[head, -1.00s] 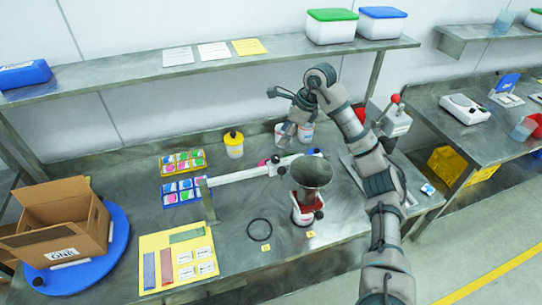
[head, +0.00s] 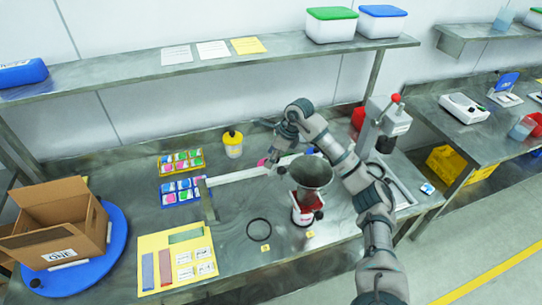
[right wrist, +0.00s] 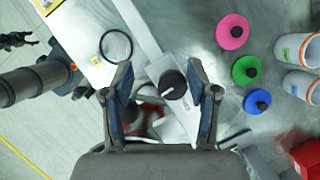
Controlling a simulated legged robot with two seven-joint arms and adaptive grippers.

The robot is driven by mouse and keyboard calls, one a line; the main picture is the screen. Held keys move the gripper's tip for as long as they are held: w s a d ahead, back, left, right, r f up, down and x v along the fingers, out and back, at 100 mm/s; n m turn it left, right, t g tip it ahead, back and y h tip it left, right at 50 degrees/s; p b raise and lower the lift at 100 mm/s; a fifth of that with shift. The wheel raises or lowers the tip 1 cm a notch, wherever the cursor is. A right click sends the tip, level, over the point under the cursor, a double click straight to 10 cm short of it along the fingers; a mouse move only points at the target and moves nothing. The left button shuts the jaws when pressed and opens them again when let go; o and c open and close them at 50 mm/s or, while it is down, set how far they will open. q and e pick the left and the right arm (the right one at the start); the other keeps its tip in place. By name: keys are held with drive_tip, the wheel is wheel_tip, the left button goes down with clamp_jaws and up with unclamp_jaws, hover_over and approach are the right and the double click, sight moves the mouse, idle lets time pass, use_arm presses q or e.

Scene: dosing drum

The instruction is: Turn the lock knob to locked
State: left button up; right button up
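The lock knob (right wrist: 172,84) is a round, dark knob with a small pale mark, on a light grey arm or bar. In the right wrist view it lies between the finger lines, nearer the right finger, and no contact is visible. My right gripper (right wrist: 160,78) is open and empty, its two fingers spread either side of the knob. In the head view my right gripper (head: 272,143) is above the pale bar (head: 236,174), behind the dark hopper (head: 310,172); the knob is hard to make out there. A small dark jointed shape at the right wrist view's left edge may be my left gripper (right wrist: 18,40).
Lids in pink (right wrist: 232,31), green (right wrist: 246,70) and blue (right wrist: 257,101) lie near white cups (right wrist: 300,50). A black ring (head: 259,229) lies left of the hopper. A press with a red ball (head: 396,98) stands right. An open carton (head: 60,220) is far left.

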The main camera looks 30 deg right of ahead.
sight(280, 162)
drive_tip(key=shift+d+f, duration=0.2)
drive_tip(key=shift+d, duration=0.4)
drive_tip(key=shift+d+f, duration=0.15)
drive_tip(key=shift+d, duration=0.45)
drive_tip(key=c, duration=0.8)
drive_tip(key=shift+s+d, duration=0.3)
drive_tip(key=shift+d, duration=0.2)
clamp_jaws()
drive_tip(key=shift+a, duration=0.5)
drive_tip(key=shift+w+r, duration=0.1)
use_arm(q)
drive_tip(key=d, duration=0.3)
drive_tip(key=shift+w+d+r, duration=0.1)
drive_tip(key=shift+d+r, duration=0.2)
drive_tip(key=shift+d, duration=0.05)
drive_tip(key=shift+a, duration=0.25)
